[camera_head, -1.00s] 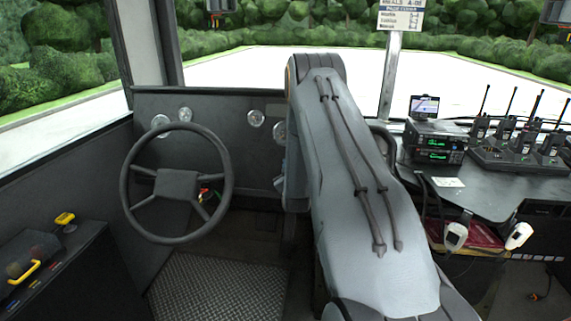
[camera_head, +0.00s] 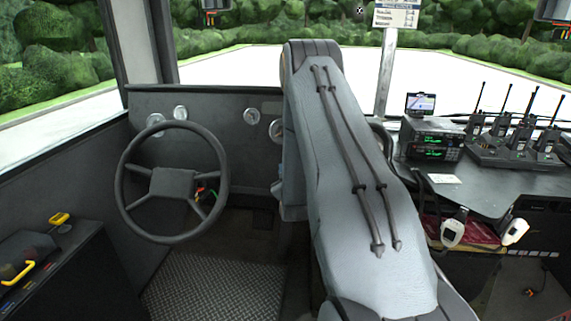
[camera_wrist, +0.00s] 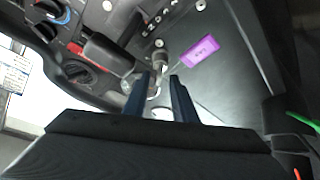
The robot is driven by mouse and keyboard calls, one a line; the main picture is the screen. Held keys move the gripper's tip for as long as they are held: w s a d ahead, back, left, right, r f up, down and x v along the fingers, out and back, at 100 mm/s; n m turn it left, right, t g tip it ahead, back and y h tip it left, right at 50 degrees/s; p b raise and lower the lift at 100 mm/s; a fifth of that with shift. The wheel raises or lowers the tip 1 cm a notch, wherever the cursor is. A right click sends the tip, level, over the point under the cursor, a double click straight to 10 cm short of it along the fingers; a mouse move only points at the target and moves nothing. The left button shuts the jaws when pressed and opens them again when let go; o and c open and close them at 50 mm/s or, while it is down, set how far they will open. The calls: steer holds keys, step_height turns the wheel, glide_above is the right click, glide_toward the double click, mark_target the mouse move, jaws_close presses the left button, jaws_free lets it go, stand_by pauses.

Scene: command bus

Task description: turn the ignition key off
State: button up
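In the wrist view a metal ignition lock (camera_wrist: 161,58) sits on a dark panel. A small silver piece, which looks like the key (camera_wrist: 154,89), shows just below it between my fingers. A purple tag (camera_wrist: 199,51) lies to its right. My gripper (camera_wrist: 163,82) points at the lock with its two dark blue fingers apart, one on each side of the silver piece. I cannot tell whether either finger touches it, nor how the key is turned. In the head view my large grey arm hides the gripper, the lock and the key.
The steering wheel (camera_head: 173,182) stands left of my arm, with gauges (camera_head: 252,116) behind it. A side console with yellow handles (camera_head: 18,273) is at far left. Radios (camera_head: 432,138) and handsets (camera_head: 515,143) stand on the right desk.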

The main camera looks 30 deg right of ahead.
steer(key=shift+v, duration=1.4)
steer(key=s+a+r+g+y+p, duration=0.1)
steer(key=s+a+r+g+y, duration=0.15)
steer(key=a, duration=0.65)
steer(key=s+a+r+g+y, duration=0.1)
steer(key=s+a+g+y, duration=0.25)
steer(key=a, duration=0.55)
steer(key=s+a+r+g, duration=0.1)
steer(key=s+a+g, duration=0.2)
steer(key=s, duration=0.6)
steer(key=s+a+r+g+y+p, duration=0.1)
steer(key=s+a+r+g, duration=0.1)
steer(key=s+a, duration=0.4)
steer(key=s+a+r+m+g+y, duration=0.1)
steer(key=s+a+g, duration=0.3)
steer(key=s, duration=1)
steer(key=shift+a+r+g+p, duration=0.3)
steer(key=shift+a+r+g, duration=0.1)
steer(key=shift+a+r, duration=0.3)
